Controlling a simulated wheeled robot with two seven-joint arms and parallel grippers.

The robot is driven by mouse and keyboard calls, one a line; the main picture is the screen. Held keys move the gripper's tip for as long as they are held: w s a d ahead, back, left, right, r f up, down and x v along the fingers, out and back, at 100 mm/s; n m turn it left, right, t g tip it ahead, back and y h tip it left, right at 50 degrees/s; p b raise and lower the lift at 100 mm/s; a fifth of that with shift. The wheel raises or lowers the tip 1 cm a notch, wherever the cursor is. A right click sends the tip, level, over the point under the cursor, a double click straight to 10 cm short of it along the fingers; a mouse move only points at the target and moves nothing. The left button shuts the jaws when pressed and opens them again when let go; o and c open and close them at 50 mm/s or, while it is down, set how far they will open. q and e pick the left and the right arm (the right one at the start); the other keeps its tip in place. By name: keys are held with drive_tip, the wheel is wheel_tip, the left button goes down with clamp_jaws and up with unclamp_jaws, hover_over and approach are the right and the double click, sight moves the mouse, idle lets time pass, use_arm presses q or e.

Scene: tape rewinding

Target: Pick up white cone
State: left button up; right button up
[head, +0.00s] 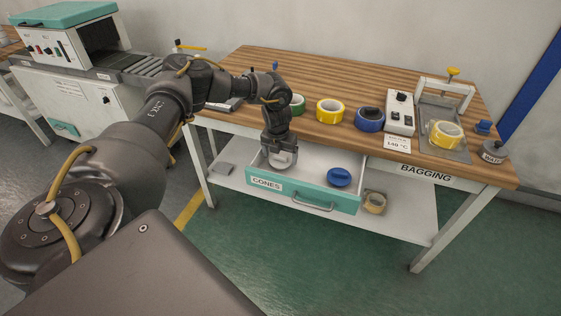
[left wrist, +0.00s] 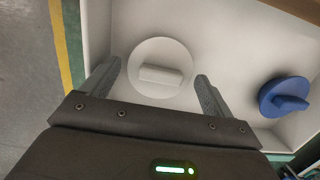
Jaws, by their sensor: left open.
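The white cone (left wrist: 160,66) is a round white disc with a raised bar across it, lying in the open drawer on the left side. In the head view the white cone (head: 283,160) shows only in part below my left gripper (head: 281,150). In the left wrist view my left gripper (left wrist: 158,88) is open, with one finger on each side of the cone's near part and a gap on both sides. The drawer (head: 312,197), labelled CONES, is teal-fronted and pulled out under the table. My right gripper is not in view.
A blue cone (head: 340,177) sits in the same drawer to the right; it also shows in the left wrist view (left wrist: 287,97). The wooden table top (head: 300,66) overhangs the drawer's back. Tape rolls, including a yellow one (head: 330,110), stand on it.

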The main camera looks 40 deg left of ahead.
use_arm(q)
drive_tip(key=shift+w+f, duration=0.1)
drive_tip(key=shift+f, duration=0.55)
drive_tip(key=shift+w+f, duration=0.1)
drive_tip(key=shift+f, duration=0.2)
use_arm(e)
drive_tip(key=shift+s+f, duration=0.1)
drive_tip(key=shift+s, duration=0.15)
use_arm(q)
drive_tip(key=c, duration=0.8)
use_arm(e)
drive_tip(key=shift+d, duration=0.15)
use_arm(q)
drive_tip(key=shift+o, duration=0.2)
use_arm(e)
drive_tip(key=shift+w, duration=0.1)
